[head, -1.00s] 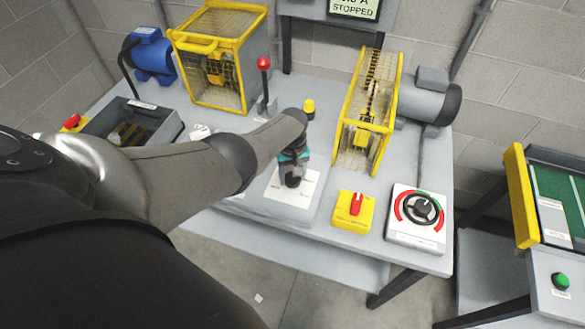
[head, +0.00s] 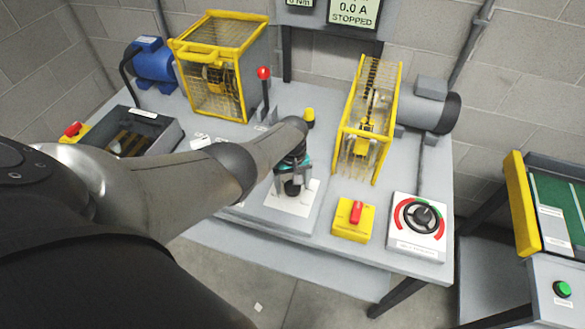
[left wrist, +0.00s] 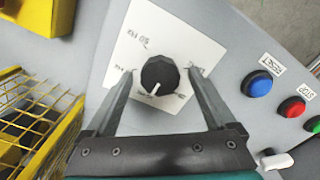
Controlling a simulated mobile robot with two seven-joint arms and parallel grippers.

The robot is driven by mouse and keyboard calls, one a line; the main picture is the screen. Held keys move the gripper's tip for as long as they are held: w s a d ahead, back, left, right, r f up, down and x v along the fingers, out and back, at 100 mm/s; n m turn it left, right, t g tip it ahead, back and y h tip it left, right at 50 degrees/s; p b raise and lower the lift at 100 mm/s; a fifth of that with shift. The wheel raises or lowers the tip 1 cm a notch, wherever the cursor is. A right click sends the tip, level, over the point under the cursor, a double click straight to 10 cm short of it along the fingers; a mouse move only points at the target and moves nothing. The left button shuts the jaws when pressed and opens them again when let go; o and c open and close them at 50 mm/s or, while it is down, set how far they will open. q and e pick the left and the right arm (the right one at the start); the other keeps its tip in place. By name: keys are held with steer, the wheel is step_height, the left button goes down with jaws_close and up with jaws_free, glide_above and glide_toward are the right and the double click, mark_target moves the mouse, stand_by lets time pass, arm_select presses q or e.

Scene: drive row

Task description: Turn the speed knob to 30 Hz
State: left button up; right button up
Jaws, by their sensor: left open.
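The speed knob (left wrist: 158,75) is black and round, with a white pointer line aimed toward the bottom of the left wrist view. It sits on a white plate (left wrist: 150,42) with small Hz labels around it, most too blurred or covered to read. In the head view the knob (head: 292,188) shows below my left gripper (head: 292,181). My left gripper (left wrist: 160,80) is open, with one finger on each side of the knob; contact is not visible. The display (head: 352,12) reads 0.0 A and STOPPED. My right gripper is not in view.
Blue (left wrist: 256,83) and red (left wrist: 292,107) buttons lie right of the plate in the left wrist view. In the head view, a yellow box with a red switch (head: 355,212), a red-green dial (head: 422,215), a yellow cage (head: 365,125) and a red-topped lever (head: 264,73) stand nearby.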

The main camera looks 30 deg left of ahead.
mark_target(292, 186)
arm_select(q)
step_height(292, 186, up, 8)
steer(key=p, duration=0.5)
steer(key=shift+f, duration=0.2)
step_height(292, 186, up, 8)
steer(key=p, duration=0.2)
steer(key=shift+f+p, duration=0.25)
steer(key=shift+p, duration=0.05)
